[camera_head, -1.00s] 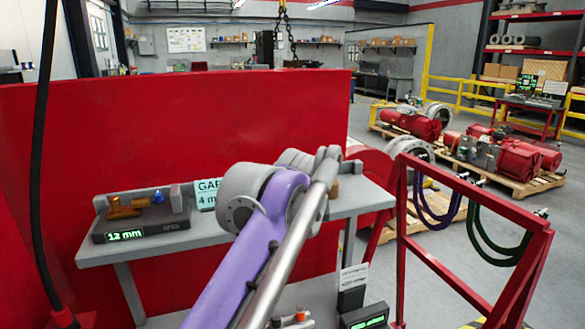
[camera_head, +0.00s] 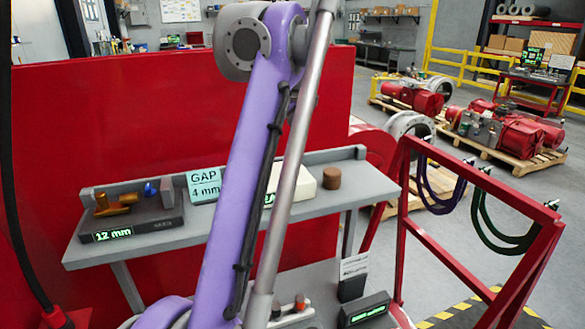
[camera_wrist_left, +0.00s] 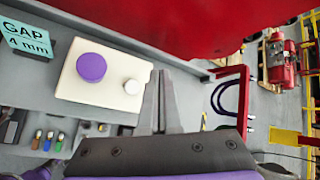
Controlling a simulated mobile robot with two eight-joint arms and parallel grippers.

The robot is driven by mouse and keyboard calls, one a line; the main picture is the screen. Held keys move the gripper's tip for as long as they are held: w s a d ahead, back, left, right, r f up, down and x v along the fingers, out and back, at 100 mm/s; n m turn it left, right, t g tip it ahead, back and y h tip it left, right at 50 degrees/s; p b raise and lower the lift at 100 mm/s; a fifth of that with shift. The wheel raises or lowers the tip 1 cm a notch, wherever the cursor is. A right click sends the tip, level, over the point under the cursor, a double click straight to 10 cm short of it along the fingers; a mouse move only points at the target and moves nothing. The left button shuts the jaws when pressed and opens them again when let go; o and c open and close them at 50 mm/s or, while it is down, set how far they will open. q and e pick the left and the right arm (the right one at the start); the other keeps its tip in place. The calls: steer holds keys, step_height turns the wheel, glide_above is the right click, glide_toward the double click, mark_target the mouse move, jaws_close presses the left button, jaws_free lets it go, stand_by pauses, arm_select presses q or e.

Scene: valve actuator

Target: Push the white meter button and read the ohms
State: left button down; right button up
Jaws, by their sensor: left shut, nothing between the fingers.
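In the left wrist view, a cream box (camera_wrist_left: 75,85) lies on the grey shelf. It carries a large purple round knob (camera_wrist_left: 91,67) and a smaller white round button (camera_wrist_left: 132,86). My left gripper (camera_wrist_left: 160,76) is shut and empty, with its fingertips just right of the white button. I cannot tell the gap in depth. In the head view the cream box (camera_head: 303,186) is partly hidden behind my purple arm, and the gripper does not show. A black meter (camera_head: 366,312) with a green display sits lower down; its text is unreadable. My right gripper is not in view.
The grey shelf (camera_head: 225,228) also holds a block with a "12 mm" display (camera_head: 108,235), a "GAP 4 mm" card (camera_head: 204,186) and a brown cylinder (camera_head: 331,178). A red wall (camera_head: 110,125) stands behind. A red frame (camera_head: 470,190) with hanging cables stands right.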

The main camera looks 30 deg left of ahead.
arm_select(q)
steer(key=f, duration=0.1)
steer(key=b, duration=0.2)
glide_above(294, 171)
step_height(294, 171, down, 6)
steer(key=shift+w+r, duration=0.15)
steer(key=shift+r, duration=0.1)
steer(key=shift+s+a+f+b, duration=0.1)
steer(key=shift+s+f+b, duration=0.25)
steer(key=shift+f+b, duration=0.2)
steer(key=shift+f, duration=0.3)
steer(key=shift+w+f, duration=0.2)
steer(key=shift+w, duration=0.15)
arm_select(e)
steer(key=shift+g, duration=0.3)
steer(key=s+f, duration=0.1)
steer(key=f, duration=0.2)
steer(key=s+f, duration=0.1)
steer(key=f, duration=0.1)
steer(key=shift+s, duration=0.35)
arm_select(q)
steer(key=shift+s, duration=0.1)
steer(key=shift+f, duration=0.4)
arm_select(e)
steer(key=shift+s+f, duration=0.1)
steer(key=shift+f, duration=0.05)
